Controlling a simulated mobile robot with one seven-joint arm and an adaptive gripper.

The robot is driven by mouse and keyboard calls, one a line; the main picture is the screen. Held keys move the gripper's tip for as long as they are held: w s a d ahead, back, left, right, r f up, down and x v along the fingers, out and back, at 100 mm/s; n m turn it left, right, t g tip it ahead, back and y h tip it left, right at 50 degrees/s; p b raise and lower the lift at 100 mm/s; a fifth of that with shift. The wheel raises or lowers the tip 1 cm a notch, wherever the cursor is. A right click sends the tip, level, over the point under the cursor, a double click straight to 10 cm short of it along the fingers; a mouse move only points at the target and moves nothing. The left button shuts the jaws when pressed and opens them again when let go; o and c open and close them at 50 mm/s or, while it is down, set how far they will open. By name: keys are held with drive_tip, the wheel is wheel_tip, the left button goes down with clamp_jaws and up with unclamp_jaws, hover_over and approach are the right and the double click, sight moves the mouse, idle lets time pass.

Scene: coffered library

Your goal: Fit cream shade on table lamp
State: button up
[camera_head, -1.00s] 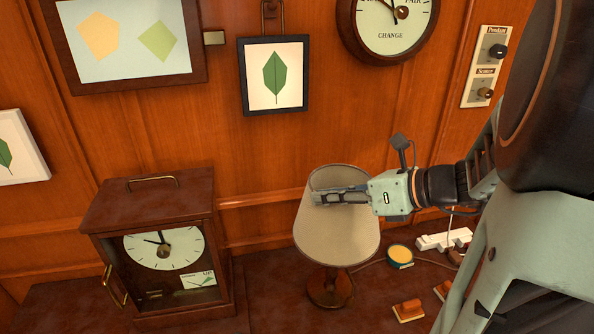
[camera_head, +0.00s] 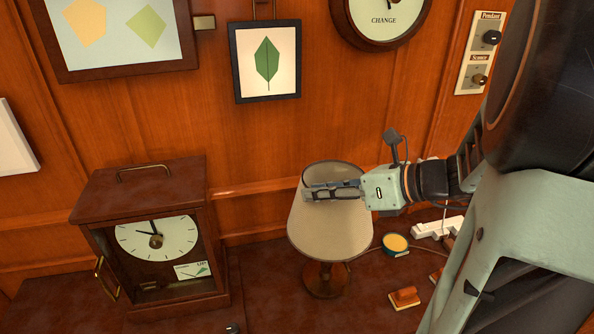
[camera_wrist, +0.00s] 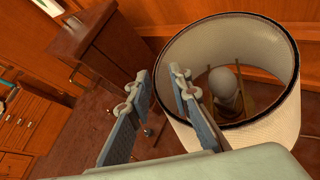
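The cream shade (camera_head: 330,228) sits over the table lamp, whose turned wooden base (camera_head: 326,280) shows below it in the head view. In the wrist view, the shade (camera_wrist: 268,138) is an open ring with a dark rim, and a pale bulb (camera_wrist: 224,84) stands inside it. My gripper (camera_head: 308,191) is at the shade's open top, reaching in from the right. In the wrist view, its two fingers (camera_wrist: 158,86) are apart, one outside the shade and one over its near-left rim. I cannot tell whether either finger touches the shade. How the shade seats on the lamp is hidden.
A wooden clock case (camera_head: 150,250) stands left of the lamp. A yellow-topped round tin (camera_head: 395,245), a wooden block (camera_head: 404,298) and a white power strip (camera_head: 438,227) lie to the right. The panelled wall with a leaf picture (camera_head: 266,62) is close behind.

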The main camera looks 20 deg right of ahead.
drive_tip(key=shift+o, duration=0.5)
drive_tip(key=v, duration=1.2)
